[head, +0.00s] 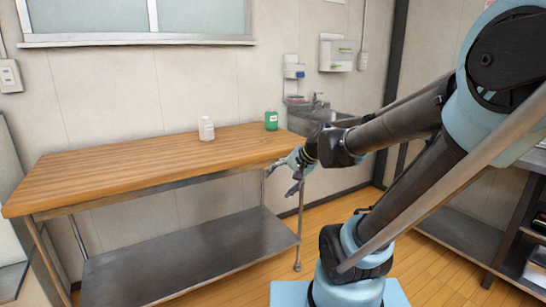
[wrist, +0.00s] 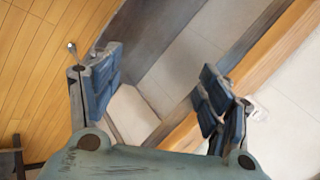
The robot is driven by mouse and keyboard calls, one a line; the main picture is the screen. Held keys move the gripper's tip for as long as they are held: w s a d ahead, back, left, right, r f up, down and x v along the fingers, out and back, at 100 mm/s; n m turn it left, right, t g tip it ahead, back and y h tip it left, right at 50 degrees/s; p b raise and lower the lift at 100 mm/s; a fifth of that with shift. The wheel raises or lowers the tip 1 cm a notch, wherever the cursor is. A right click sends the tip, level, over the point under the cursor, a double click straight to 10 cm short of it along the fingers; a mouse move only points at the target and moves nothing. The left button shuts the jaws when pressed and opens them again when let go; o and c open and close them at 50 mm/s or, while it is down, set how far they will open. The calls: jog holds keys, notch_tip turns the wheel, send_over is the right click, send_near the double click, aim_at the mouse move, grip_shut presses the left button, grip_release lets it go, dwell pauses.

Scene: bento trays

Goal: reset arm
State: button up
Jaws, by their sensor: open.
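My gripper (head: 289,174) is raised in front of the right end of the wooden table in the head view. In the wrist view its two dark finger pads (wrist: 160,88) stand wide apart with nothing between them. The gripper is open and empty. My arm stretches from the right side of the head view to the table's right end. No tray is in view.
A wooden-topped table (head: 120,175) with a bare metal lower shelf (head: 190,255) stands at the left. A white bottle (head: 206,129) and a green container (head: 271,121) stand near its back edge. A metal sink (head: 318,115) is behind. The tabletop's front is clear.

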jog(key=s+d+f+n+g+h, duration=0.1)
jog(key=s+d+f+n+h, duration=0.1)
jog(key=s+d, duration=0.5)
jog(key=s+d+f+n+g+h, duration=0.1)
jog(key=s+d+f+n+h, duration=0.2)
jog(key=s+d, duration=0.4)
notch_tip(320, 180, down, 3)
jog(key=shift+s+d+r+g+h, duration=0.15)
jog(key=shift+d+g+h, duration=0.35)
jog(key=shift+d, duration=0.55)
jog(key=shift+w+f, duration=0.25)
jog(key=shift+w, duration=0.1)
